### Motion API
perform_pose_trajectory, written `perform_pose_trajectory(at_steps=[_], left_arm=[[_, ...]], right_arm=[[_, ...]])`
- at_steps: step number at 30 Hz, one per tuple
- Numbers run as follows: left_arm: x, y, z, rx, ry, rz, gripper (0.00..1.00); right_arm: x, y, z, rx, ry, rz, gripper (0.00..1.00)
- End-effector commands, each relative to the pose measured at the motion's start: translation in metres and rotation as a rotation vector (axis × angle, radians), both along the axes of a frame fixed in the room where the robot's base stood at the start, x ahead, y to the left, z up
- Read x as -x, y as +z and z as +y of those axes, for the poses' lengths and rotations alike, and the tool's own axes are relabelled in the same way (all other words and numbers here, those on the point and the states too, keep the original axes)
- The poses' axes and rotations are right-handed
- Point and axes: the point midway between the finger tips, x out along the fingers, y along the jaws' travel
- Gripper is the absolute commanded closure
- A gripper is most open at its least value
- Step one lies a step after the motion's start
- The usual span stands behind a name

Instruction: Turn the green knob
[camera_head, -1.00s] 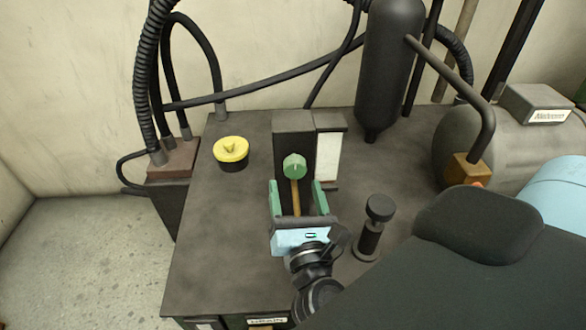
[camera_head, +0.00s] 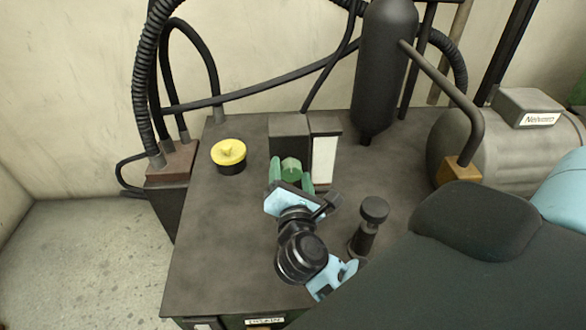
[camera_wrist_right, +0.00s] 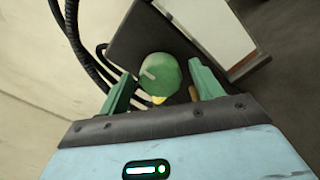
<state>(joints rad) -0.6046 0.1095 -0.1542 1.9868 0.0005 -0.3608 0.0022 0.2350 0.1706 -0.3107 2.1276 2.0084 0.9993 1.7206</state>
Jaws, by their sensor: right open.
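The green knob (camera_head: 291,168) sits on the front of a dark upright box (camera_head: 289,128) on the table. It also shows in the right wrist view (camera_wrist_right: 160,75), round and green with a light mark on its face. My right gripper (camera_head: 290,172) is open, with its green fingers on either side of the knob. In the right wrist view the knob lies between the two fingertips (camera_wrist_right: 160,85), with a gap visible on each side. Whether a finger touches it cannot be told. My left gripper is not in view.
A yellow-topped round knob (camera_head: 229,152) stands on the table to the left. A short dark post (camera_head: 369,225) stands close to the right of my arm. A dark cylinder (camera_head: 388,70), a grey tank (camera_head: 500,150) and hoses fill the back and right.

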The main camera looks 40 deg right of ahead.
Motion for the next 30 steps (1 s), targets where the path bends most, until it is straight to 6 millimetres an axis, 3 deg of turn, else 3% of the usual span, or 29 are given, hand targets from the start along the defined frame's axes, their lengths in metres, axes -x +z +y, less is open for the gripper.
perform_pose_trajectory(at_steps=[4, 14, 24, 30], left_arm=[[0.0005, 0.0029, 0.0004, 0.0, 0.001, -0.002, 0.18], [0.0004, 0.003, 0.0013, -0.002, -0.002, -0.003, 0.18], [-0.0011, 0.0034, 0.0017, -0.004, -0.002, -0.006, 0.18], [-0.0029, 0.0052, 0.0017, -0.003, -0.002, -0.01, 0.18]], right_arm=[[-0.0102, 0.001, -0.0065, 0.0, 0.0, -0.002, 0.35], [-0.0125, -0.0008, -0.0082, -0.001, 0.0, 0.001, 0.35], [-0.0123, -0.0008, -0.0082, -0.001, -0.001, 0.002, 0.79], [-0.0122, -0.0005, -0.0082, 0.009, -0.002, 0.007, 0.8]])
